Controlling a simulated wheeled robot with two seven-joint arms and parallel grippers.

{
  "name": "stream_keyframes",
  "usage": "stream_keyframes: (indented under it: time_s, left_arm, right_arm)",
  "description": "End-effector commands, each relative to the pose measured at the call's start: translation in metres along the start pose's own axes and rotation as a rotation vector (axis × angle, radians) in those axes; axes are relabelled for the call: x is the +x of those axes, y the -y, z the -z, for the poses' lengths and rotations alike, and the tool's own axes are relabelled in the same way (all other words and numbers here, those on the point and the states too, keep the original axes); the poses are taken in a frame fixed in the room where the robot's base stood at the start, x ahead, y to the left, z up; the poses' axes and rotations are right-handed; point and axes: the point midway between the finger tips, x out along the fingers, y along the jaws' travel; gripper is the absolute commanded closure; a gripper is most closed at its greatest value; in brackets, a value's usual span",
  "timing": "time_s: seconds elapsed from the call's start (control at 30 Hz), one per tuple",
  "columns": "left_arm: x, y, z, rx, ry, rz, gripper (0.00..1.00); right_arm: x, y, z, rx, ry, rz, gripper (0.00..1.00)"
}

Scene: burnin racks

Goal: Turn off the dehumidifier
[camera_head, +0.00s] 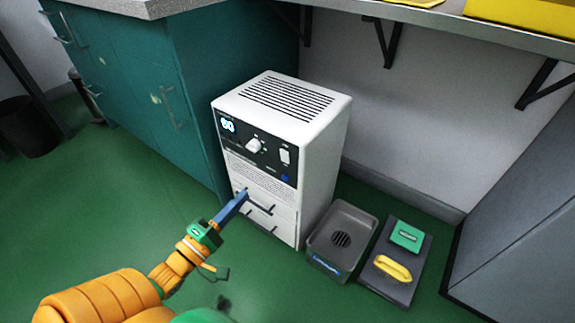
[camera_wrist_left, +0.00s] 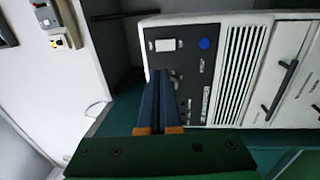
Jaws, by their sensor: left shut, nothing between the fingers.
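The white dehumidifier (camera_head: 325,150) stands on the floor against the teal cabinet. The knob is not clearly seen there. My right gripper is not in view.
A grey tray with a drain grille (camera_head: 366,220) and a dark mat (camera_head: 405,286) with a green box (camera_head: 407,236) and a yellow handled item (camera_head: 393,268) lie right of the dehumidifier. A shelf (camera_head: 440,18) overhangs behind. Green floor is open at left.

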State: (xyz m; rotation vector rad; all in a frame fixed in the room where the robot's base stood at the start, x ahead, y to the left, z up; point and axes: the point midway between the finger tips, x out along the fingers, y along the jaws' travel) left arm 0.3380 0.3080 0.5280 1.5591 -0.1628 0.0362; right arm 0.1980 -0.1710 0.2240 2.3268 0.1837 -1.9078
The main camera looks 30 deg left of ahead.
Motion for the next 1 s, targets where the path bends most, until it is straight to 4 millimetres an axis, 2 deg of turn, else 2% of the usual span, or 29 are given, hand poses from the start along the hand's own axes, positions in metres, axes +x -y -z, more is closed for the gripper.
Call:
stream_keyframes:
  time_s: [0.27, 0.57, 0.8, 1.0]
  left_arm:
    - [0.007, 0.0, 0.0, 0.002, -0.001, 0.002, 1.0]
    - [0.068, 0.003, 0.0, 0.002, -0.002, -0.001, 1.0]
    - [0.116, 0.003, 0.0, 0.004, -0.001, 0.001, 1.0]
    - [0.137, 0.002, 0.0, 0.004, -0.001, 0.004, 1.0]
  right_arm:
    - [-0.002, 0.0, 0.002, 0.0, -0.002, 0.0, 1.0]
    - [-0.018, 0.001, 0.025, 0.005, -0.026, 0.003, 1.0]
    - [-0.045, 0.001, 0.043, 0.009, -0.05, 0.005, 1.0]
    - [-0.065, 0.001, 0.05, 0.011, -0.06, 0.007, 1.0]
